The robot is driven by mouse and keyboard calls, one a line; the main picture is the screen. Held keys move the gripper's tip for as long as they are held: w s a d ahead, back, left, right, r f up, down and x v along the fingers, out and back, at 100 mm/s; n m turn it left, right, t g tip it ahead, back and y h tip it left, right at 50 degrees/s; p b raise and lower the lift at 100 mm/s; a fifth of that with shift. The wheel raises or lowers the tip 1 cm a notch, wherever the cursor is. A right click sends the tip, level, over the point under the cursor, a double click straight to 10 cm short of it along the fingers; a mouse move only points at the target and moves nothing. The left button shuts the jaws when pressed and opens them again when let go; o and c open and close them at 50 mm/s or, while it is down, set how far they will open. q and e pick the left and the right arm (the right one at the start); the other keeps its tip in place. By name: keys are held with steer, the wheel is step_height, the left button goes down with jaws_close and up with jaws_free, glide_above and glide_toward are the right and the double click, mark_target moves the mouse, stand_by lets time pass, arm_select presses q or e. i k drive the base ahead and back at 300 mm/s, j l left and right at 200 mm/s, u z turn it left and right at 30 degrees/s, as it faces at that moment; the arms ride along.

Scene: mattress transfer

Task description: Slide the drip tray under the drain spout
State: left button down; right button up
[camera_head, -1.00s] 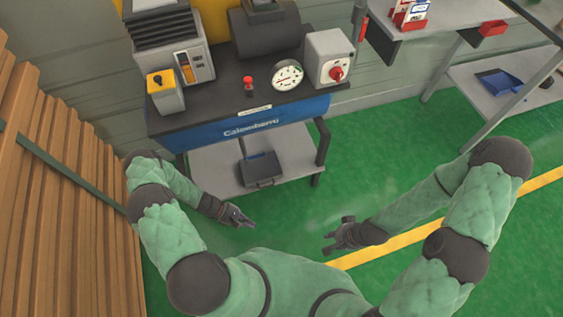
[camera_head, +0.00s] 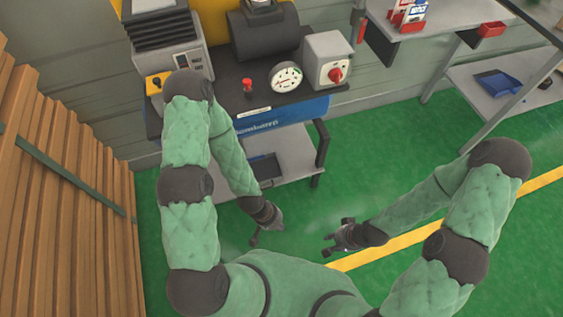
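A dark tray (camera_head: 267,169), which looks like the drip tray, lies on the grey lower shelf (camera_head: 295,150) of the blue-fronted machine bench. My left forearm hides part of it. I cannot make out a drain spout. My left gripper (camera_head: 266,235) is open and empty, in front of the shelf and below the tray in the picture, apart from it. My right gripper (camera_head: 332,236) is open and empty over the green floor, to the right of the left one.
The compressor bench (camera_head: 280,110) carries a pressure gauge (camera_head: 285,77), a red button (camera_head: 247,85) and a switch box (camera_head: 327,61). A dark bench leg (camera_head: 321,150) stands at the shelf's right. Wooden slats (camera_head: 60,200) stand at left. A blue dustpan (camera_head: 498,84) lies on a right-hand shelf.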

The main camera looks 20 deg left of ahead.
mark_target(267, 170)
steer(key=l+u, duration=0.1)
steer(key=u, duration=1.5)
steer(key=i, duration=0.45)
